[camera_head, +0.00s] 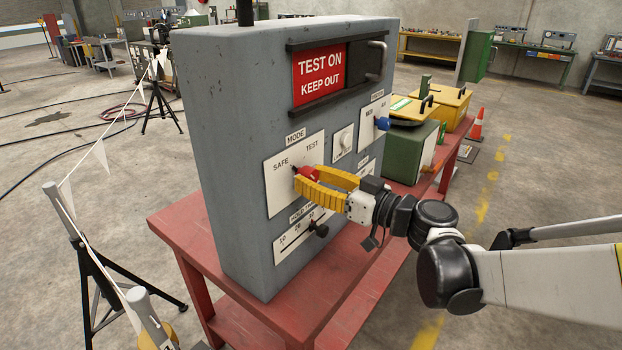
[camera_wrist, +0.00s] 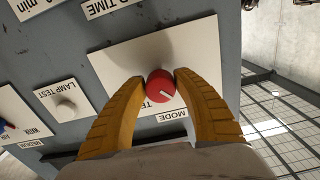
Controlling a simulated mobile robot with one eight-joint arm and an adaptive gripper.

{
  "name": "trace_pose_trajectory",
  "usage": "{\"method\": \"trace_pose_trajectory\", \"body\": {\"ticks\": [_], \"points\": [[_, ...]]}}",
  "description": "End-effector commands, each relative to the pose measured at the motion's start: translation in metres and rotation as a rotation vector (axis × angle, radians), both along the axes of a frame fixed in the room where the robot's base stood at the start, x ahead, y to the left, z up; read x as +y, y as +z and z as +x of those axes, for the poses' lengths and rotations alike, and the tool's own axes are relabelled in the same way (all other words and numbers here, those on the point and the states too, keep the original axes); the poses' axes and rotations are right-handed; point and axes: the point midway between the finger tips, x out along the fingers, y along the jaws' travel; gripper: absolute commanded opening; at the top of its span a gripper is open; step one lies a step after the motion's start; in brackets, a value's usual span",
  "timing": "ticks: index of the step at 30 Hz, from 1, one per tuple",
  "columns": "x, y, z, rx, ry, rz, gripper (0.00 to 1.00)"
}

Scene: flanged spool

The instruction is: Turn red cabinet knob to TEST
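The red cabinet knob (camera_head: 309,173) sits on the white MODE plate (camera_head: 284,191) on the grey cabinet's front, with SAFE on the left and TEST on the right. My gripper (camera_head: 300,178) has its yellow fingers around the knob, close to the plate. In the upside-down wrist view the knob (camera_wrist: 161,84) lies between the fingertips (camera_wrist: 160,78), which appear to touch it on both sides. Its white mark points down and right in that view, on the SAFE side. The TEST word is partly covered by the knob or fingers, and SAFE is hidden.
A slider with a black handle (camera_head: 320,229) is below the knob. The LAMP TEST button (camera_head: 343,140) and a blue knob (camera_head: 382,123) are to the right. The sign TEST ON KEEP OUT (camera_head: 319,74) is above. The cabinet stands on a red table (camera_head: 330,290).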

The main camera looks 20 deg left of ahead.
Motion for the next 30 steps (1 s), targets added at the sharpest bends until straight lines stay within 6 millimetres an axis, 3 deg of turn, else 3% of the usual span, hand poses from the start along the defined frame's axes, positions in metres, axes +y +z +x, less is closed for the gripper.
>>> {"method": "trace_pose_trajectory", "body": {"ticks": [1, 3, 17, 30], "points": [[-0.0001, 0.0000, 0.0000, 0.000, 0.000, 0.000, 0.18], [-0.0002, -0.0001, -0.0001, 0.000, 0.000, 0.000, 0.03], [0.0001, 0.0003, -0.0002, 0.039, 0.000, 0.016, 0.03], [0.0005, 0.0011, -0.0010, 0.335, 0.000, 0.139, 0.03]]}}
